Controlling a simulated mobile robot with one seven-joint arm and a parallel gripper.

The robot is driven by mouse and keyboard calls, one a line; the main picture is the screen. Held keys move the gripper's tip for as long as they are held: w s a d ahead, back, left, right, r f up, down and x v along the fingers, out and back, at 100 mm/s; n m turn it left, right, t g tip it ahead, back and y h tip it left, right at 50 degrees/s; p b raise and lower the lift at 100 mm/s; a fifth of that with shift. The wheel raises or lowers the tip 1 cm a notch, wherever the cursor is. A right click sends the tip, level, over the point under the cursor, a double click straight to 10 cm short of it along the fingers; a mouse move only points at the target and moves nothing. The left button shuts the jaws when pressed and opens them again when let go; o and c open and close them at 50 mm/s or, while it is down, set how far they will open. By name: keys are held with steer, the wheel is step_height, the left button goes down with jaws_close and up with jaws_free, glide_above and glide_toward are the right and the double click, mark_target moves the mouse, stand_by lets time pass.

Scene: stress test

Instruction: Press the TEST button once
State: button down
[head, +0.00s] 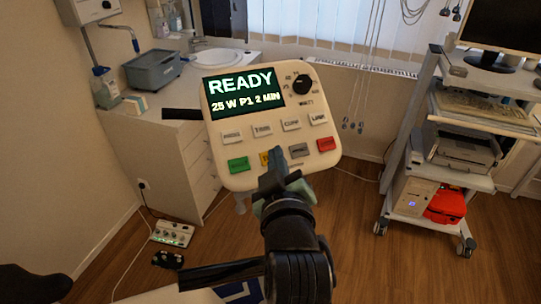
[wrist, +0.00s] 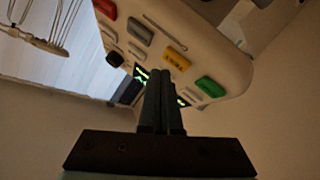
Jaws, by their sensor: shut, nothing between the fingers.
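A cream control panel (head: 215,160) faces me, with a lit screen (head: 243,93) reading READY and 25 W P1 2 MIN. Its bottom row has a green button (head: 238,164), a yellow button (head: 264,158), a grey button (head: 299,149) and a red button (head: 326,144). I cannot read a TEST label clearly; the yellow button's dark lettering (wrist: 176,59) is too small. My gripper (head: 279,153) is shut and empty at the panel's lower edge, partly hiding the yellow button. In the wrist view its fingertips (wrist: 158,73) lie left of the yellow button. I cannot tell whether they touch the panel.
The panel also has a black knob (head: 303,84) and a row of pale buttons. A wheeled cart (head: 408,165) with a printer (head: 462,147) stands at right. A white cabinet (head: 165,150) with a sink (head: 212,58) stands at left. A small device (head: 172,234) lies on the floor.

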steer(key=shift+w+f, duration=0.1)
steer(key=shift+f, duration=0.05)
steer(key=shift+w+a+f+b, duration=0.1)
steer(key=shift+w+f+b, duration=0.1)
steer(key=shift+b, duration=0.1)
steer(key=shift+w+a+f, duration=0.1)
steer(key=shift+w+f, duration=0.05)
steer(key=shift+f, duration=0.15)
stand_by(0.7)
stand_by(0.3)
steer(key=shift+s+d+r, duration=0.25)
steer(key=shift+s+r, duration=0.2)
steer(key=shift+r, duration=0.15)
steer(key=shift+r+p, duration=0.1)
steer(key=shift+p, duration=0.2)
steer(key=shift+s+d+r+p, duration=0.3)
steer(key=shift+s+r+p, duration=0.4)
steer(key=shift+r, duration=0.25)
steer(key=shift+s+d+r+p, duration=0.25)
steer(key=shift+s+r+p, duration=0.45)
steer(key=shift+r, duration=0.25)
steer(key=s+d+r+p, duration=0.1)
steer(key=s+r+p, duration=0.2)
steer(key=s+r, duration=0.1)
steer(key=shift+d+r+p, duration=0.3)
steer(key=shift+r+p, duration=0.1)
steer(key=shift+r, duration=0.35)
